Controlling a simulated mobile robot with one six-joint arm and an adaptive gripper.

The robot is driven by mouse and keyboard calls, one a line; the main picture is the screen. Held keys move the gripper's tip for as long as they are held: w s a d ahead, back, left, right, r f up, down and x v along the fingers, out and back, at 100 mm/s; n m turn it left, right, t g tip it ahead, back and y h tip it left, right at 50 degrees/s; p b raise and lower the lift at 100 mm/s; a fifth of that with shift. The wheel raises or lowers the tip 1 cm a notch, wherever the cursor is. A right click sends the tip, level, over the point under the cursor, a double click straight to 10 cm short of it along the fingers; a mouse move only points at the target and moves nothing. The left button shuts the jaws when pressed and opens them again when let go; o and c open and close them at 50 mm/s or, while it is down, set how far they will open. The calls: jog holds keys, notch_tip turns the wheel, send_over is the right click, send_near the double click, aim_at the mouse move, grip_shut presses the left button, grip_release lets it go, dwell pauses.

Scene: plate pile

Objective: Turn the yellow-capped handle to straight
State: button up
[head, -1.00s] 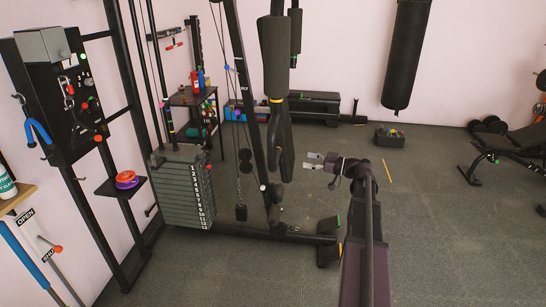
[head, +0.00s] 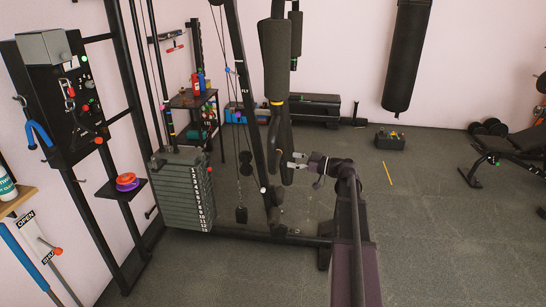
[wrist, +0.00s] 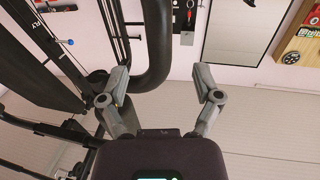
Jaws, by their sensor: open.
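A black machine arm (head: 273,135) hangs below a dark pad in the head view, with a yellow band (head: 275,102) around its upper part. This is the only yellow-marked handle I can make out, and I cannot tell whether it is straight. My gripper (head: 293,160) is open and empty, close beside the lower end of this black arm; contact cannot be told. In the wrist view my gripper (wrist: 160,76) has its two grey fingers spread. A thick black curved tube (wrist: 156,55) passes beyond and between them, nearer the left finger.
A numbered weight stack (head: 183,190) stands left of my gripper. A panel with hooks and buttons (head: 65,100) and an OPEN-labelled lever (head: 57,252) are at the far left. A punching bag (head: 407,55) hangs at the back right.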

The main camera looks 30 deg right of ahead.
aim_at(273, 156)
jog(key=x, duration=0.8)
grip_shut()
jog(key=shift+d, duration=0.2)
jog(key=shift+a, duration=0.15)
